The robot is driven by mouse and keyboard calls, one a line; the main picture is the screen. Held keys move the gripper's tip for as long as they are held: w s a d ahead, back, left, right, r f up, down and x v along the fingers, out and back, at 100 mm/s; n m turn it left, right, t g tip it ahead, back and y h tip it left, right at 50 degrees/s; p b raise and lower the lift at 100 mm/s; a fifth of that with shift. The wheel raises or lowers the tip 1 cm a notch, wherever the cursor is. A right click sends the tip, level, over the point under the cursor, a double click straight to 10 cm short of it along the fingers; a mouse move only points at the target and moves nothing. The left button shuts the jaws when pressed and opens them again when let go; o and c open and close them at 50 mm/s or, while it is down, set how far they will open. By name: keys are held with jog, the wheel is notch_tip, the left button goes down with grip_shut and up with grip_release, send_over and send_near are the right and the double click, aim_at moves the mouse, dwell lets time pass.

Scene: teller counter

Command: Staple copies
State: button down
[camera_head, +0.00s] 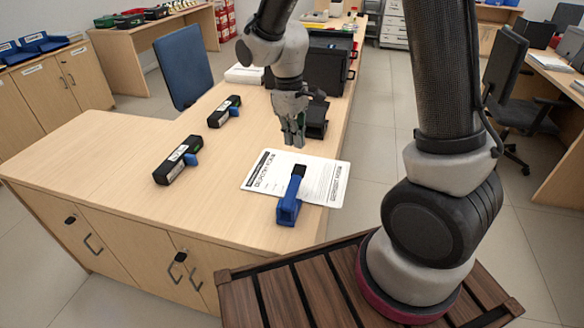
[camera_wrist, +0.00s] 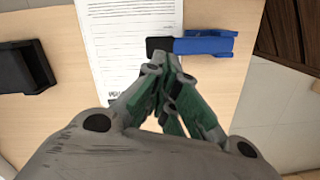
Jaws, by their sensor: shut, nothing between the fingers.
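Printed sheets (camera_head: 322,180) lie flat on the wooden counter near its right edge; they also show in the wrist view (camera_wrist: 118,40). A blue stapler (camera_head: 287,210) with a black end lies partly over the near edge of the sheets. In the wrist view the stapler (camera_wrist: 205,45) lies crosswise, its black end on the paper. My gripper (camera_head: 294,143) is above the counter at the far edge of the sheets, pointing down. Its fingers (camera_wrist: 165,65) are together with nothing between them. In the wrist view the fingertips appear just below the stapler's black end, apparently above it.
A black holder (camera_head: 316,120) stands behind my gripper. A large black case (camera_head: 325,65) and a white stack (camera_head: 243,73) are farther back. The front left counter is clear.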

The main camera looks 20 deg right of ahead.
aim_at(296, 168)
dwell(0.3)
jog(key=f, duration=0.6)
jog(key=shift+s+d+f, duration=0.25)
jog(key=shift+s+f, duration=0.1)
jog(key=shift+f, duration=0.1)
jog(key=shift+f, duration=2.2)
